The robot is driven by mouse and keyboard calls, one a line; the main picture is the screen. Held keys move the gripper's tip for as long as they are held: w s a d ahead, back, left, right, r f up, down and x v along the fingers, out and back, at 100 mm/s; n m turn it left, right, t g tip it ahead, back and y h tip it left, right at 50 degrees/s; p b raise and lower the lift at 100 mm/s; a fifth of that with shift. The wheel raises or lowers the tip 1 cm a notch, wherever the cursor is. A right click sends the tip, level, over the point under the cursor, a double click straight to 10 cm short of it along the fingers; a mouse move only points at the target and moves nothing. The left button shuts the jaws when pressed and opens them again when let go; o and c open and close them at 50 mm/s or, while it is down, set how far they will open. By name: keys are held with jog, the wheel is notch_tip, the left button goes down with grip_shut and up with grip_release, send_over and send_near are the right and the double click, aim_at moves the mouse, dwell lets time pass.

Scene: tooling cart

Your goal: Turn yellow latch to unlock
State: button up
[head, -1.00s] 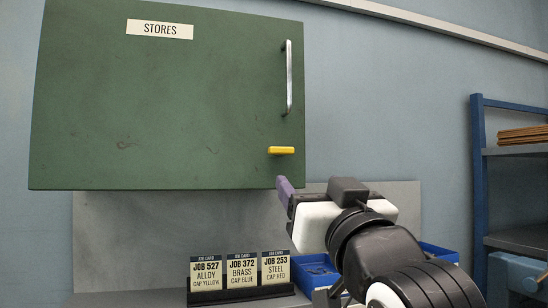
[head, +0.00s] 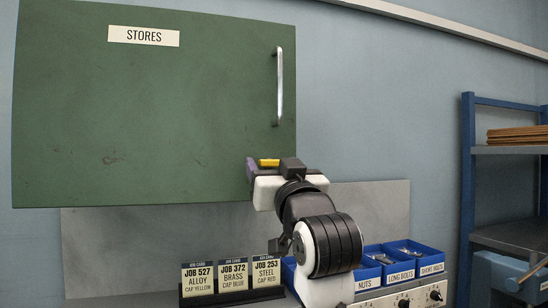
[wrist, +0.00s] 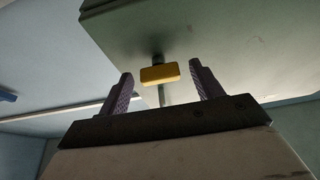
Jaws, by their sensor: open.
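The yellow latch (head: 269,162) is a small bar on the lower right of the green cabinet door (head: 150,110) marked STORES. It lies horizontal in the head view, partly hidden behind my gripper. In the wrist view the latch (wrist: 159,73) sits between and slightly beyond my two purple fingers. My gripper (wrist: 163,92) is open, with a finger on each side of the latch and a visible gap to both. In the head view my gripper (head: 256,168) is right at the latch, before the door.
A vertical metal handle (head: 279,87) is on the door above the latch. Below stand job cards (head: 232,277) and blue bins (head: 414,259) of hardware. A blue-framed shelf (head: 468,200) is at the right. The wall right of the cabinet is clear.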

jog(key=shift+w+a+r, duration=0.1)
jog(key=shift+w, duration=0.1)
jog(key=c, duration=1)
